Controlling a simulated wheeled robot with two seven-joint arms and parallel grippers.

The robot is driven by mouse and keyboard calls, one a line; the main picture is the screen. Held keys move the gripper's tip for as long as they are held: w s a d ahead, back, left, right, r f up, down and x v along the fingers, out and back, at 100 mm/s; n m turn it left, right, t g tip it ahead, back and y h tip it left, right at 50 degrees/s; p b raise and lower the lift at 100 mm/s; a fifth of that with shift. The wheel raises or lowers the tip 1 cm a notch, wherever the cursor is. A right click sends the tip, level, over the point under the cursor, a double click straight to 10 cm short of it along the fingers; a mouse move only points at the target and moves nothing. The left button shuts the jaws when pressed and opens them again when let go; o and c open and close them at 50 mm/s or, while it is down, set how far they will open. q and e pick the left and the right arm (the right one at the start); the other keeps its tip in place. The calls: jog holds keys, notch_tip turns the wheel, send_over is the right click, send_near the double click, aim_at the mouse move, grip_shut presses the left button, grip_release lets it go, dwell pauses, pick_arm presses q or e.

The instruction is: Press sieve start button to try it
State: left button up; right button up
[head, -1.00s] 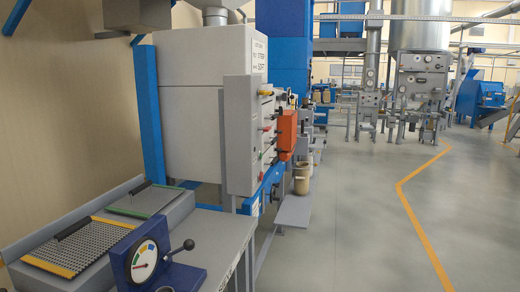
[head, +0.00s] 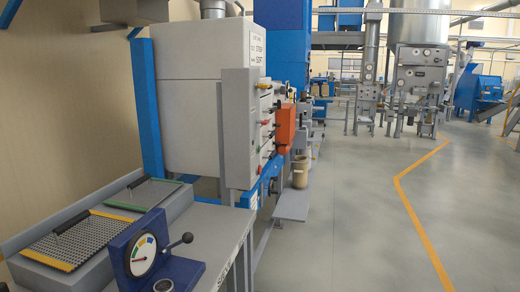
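A light grey machine cabinet (head: 190,110) with a printed label on its upper front stands left of centre on a blue frame. Its front side is seen at a steep angle and carries several small controls. Among them are a small red one (head: 267,123) and a small green one (head: 265,151). An orange box (head: 284,125) sticks out beside them. The controls are too small and edge-on for me to tell which is the sieve start button. Neither of my grippers is in view.
A grey bench (head: 217,225) at the lower left carries a blue dial gauge (head: 143,256) with a lever and two framed sieve screens. A bucket (head: 300,172) stands on a low grey shelf (head: 291,207) past the cabinet. Open floor with a yellow line (head: 408,200) lies right.

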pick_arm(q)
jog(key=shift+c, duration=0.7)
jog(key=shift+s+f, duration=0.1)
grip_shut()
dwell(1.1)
